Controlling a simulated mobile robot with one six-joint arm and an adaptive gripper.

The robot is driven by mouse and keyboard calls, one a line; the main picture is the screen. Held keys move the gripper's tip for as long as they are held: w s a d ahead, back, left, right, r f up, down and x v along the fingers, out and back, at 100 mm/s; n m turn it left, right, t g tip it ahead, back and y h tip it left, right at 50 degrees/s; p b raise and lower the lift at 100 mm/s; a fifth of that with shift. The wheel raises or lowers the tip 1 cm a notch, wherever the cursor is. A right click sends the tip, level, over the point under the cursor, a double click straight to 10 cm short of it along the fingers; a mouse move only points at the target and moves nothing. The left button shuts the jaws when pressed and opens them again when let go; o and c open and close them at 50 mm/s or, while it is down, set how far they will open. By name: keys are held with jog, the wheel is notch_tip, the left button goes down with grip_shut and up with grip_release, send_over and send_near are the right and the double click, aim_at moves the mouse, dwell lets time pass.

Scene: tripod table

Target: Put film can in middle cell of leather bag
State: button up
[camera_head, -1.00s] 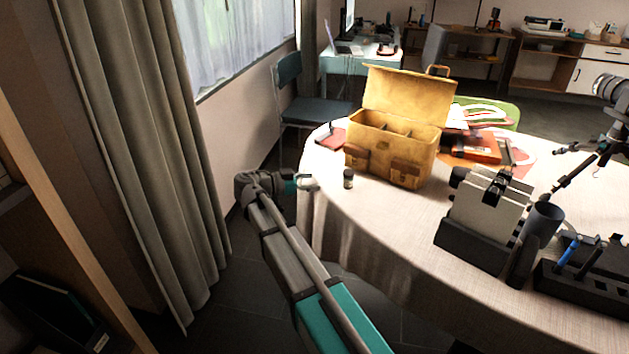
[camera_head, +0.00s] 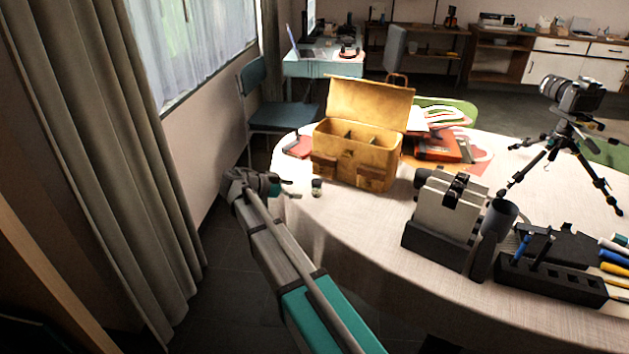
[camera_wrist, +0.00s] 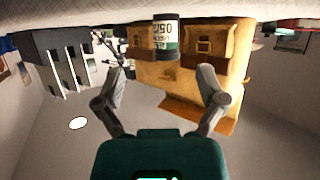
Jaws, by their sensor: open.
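The film can (camera_head: 317,187) is a small dark cylinder with a pale label, upright on the table just in front of the leather bag's left front corner. The tan leather bag (camera_head: 350,160) stands with its lid up, and dividers show inside. My gripper (camera_head: 289,188) is at the table's left edge, left of the can and apart from it. In the wrist view, which is upside down, my gripper (camera_wrist: 164,82) is open and empty. The can (camera_wrist: 166,38) shows beyond and between its fingertips, with the bag (camera_wrist: 190,62) behind it.
The round table (camera_head: 360,225) has bare cloth in front of the bag. A dark rack (camera_head: 440,245) with pale upright items, a dark cup (camera_head: 499,217) and a pen holder (camera_head: 550,280) stand to the right. A camera tripod (camera_head: 565,150) is farther right. Red books (camera_head: 436,148) lie behind the bag.

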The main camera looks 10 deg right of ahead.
aim_at(317, 181)
jog(key=d+y+p, duration=0.1)
jog(key=d+r+g+y+p, duration=0.1)
jog(key=p, duration=0.1)
jog(key=d+r+y+p, duration=0.1)
jog(key=d+p, duration=0.1)
jog(key=shift+w+m+g, duration=0.25)
jog(key=shift+m+g, duration=0.05)
jog(key=shift+m, duration=0.1)
jog(key=d+y+p, duration=0.1)
jog(key=p, duration=0.1)
jog(key=d+r+g+y+p, duration=0.1)
jog(key=y+p, duration=0.1)
jog(key=p, duration=0.1)
jog(key=shift+w+r+m, duration=0.15)
jog(key=shift+r+m, duration=0.05)
jog(key=shift+m, duration=0.2)
jog(key=w+d+r+m+y+p, duration=0.1)
jog(key=d+r+m+y+p, duration=0.1)
jog(key=r+y+p, duration=0.6)
jog(key=d+r+p, duration=0.1)
jog(key=p, duration=0.4)
jog(key=shift+w+d+r+m+y, duration=0.15)
jog(key=shift+d+r+m+y, duration=0.05)
jog(key=shift+r+m+y, duration=0.1)
jog(key=shift+f, duration=0.1)
